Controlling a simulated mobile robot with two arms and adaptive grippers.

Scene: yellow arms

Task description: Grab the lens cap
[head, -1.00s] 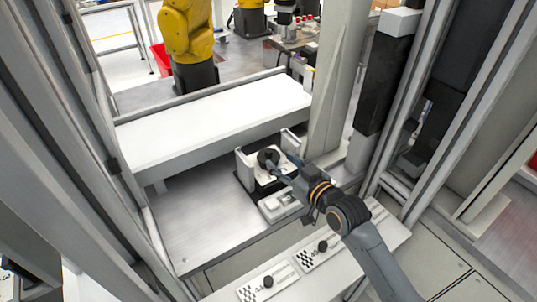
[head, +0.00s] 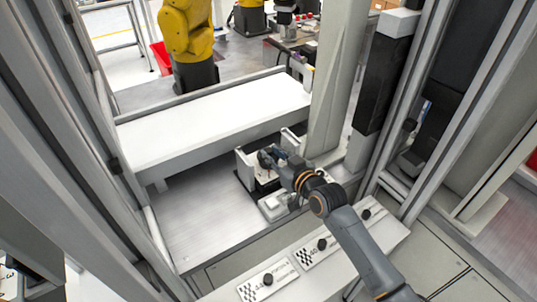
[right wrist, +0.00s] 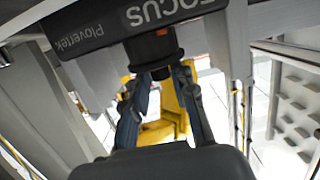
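In the right wrist view a dark housing (right wrist: 85,25) marked "FOCUS" and "Plavertek" carries a black round lens part (right wrist: 152,48) with a thin orange mark. A small dark end piece, possibly the lens cap, shows at its lower end; I cannot tell the two apart. My right gripper (right wrist: 158,78) has its fingers spread, one on each side of this part, tips close to it. Contact is not clear. In the head view my right gripper (head: 266,157) reaches into a white fixture (head: 245,165) and hides most of what is there. My left gripper is not in view.
A long white cover (head: 215,115) stands just behind the fixture, and a pale post (head: 335,90) rises to its right. Checkered plates with black knobs (head: 268,279) lie on the front ledge. The metal surface (head: 200,220) left of the fixture is clear. A yellow arm (head: 187,30) stands beyond.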

